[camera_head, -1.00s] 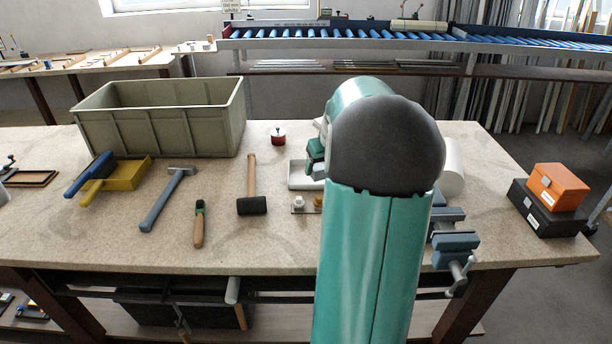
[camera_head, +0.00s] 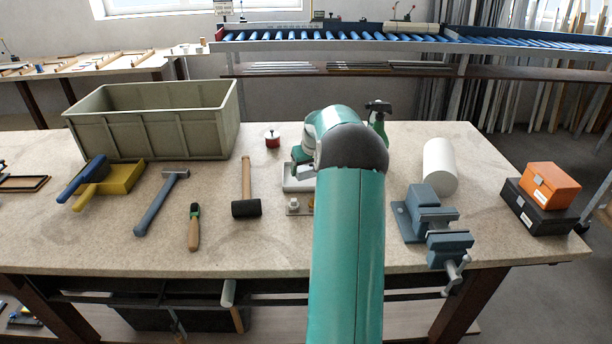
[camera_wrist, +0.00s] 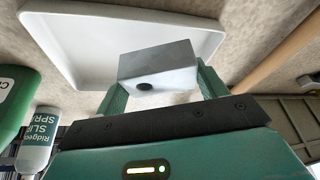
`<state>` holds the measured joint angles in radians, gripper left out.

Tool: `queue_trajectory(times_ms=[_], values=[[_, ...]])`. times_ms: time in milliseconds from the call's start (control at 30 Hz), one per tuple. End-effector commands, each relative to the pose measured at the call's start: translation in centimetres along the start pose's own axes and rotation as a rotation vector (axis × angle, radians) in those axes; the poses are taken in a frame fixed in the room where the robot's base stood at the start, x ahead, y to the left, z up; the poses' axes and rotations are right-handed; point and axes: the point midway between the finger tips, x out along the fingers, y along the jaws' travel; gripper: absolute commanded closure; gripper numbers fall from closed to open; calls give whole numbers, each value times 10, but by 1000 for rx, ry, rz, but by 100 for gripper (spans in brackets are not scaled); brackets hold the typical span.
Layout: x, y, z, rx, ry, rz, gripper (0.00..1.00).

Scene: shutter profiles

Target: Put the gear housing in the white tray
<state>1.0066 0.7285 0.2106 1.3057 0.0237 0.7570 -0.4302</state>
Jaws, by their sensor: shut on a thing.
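The gear housing (camera_wrist: 158,66) is a grey block with a dark round hole in its face. In the wrist view my gripper (camera_wrist: 160,88) is shut on it, with a teal finger at each side. The white tray (camera_wrist: 75,50) lies behind and below the housing in that view. In the head view the tray (camera_head: 292,186) is partly hidden by my arm, and my gripper (camera_head: 299,158) is over it. I cannot tell whether the housing touches the tray floor.
A mallet (camera_head: 247,190) lies left of the tray, and a red-and-white pot (camera_head: 272,140) stands behind it. A green spray bottle (camera_head: 378,122), a white roll (camera_head: 440,166) and a blue-grey vise (camera_head: 430,220) are to the right. A large bin (camera_head: 155,125) stands at back left.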

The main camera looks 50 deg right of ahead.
Motion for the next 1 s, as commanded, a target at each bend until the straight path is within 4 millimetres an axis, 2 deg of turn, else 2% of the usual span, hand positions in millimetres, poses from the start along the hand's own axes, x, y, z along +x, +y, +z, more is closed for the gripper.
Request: queue_trajectory(times_ms=[100, 300, 667, 700, 800, 1000], values=[[10, 0, -4, -1, 2, -1, 69], [34, 0, 8, -1, 0, 0, 69], [38, 0, 10, -1, 2, 0, 69], [39, 0, 10, -1, 0, 0, 27], [38, 0, 10, -1, 0, 0, 7], [38, 0, 10, -1, 0, 0, 7]])
